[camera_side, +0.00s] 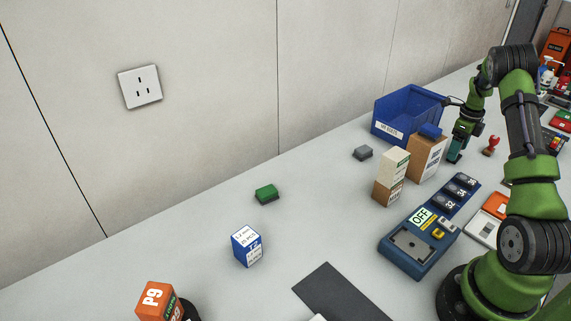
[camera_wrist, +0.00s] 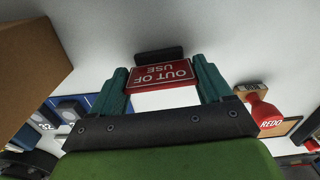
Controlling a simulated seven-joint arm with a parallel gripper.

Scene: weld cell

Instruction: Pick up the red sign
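The red sign (camera_wrist: 163,74) shows in the wrist view, with white "OUT OF USE" lettering upside down and a dark base (camera_wrist: 159,55) behind it. My gripper (camera_wrist: 162,72) has its two teal fingers spread wide, one at each end of the sign. The fingertips are very close to the sign's ends; I cannot tell whether they touch. In the side view my gripper (camera_side: 455,155) points down near the table, right of the brown carton, and the sign cannot be made out there.
A brown carton (camera_side: 425,160) stands close left of my gripper, before a blue bin (camera_side: 405,112). A red stamp (camera_side: 491,146) stands close on the right; it also shows in the wrist view (camera_wrist: 266,115). A blue device (camera_side: 420,245) lies in front. The table's left is more open.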

